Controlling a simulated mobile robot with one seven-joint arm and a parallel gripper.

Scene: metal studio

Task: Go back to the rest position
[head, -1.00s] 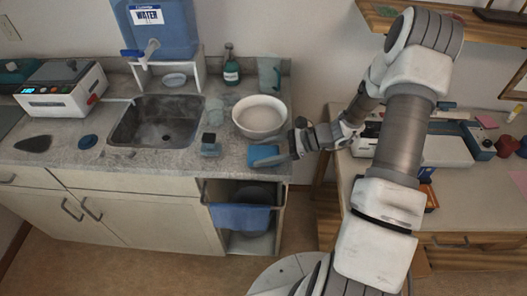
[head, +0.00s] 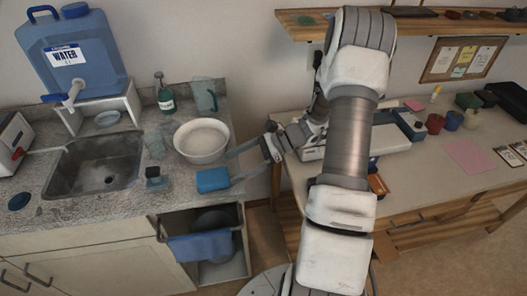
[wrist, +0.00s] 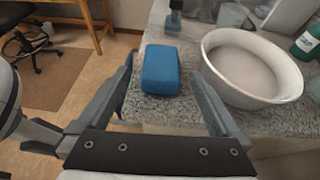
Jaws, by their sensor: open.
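My gripper (head: 230,166) is open and empty, reaching left over the right end of the sink counter. A blue sponge (head: 212,180) lies on the counter near its front right edge, just beyond my fingertips in the head view. In the wrist view my gripper (wrist: 161,72) spreads its two fingers to either side of the sponge (wrist: 161,70), with nothing gripped. I cannot tell the exact gap between the fingertips and the sponge.
The sink (head: 95,165) and water jug (head: 75,55) are further left. A long table (head: 430,180) stands at right beneath a shelf (head: 420,27).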

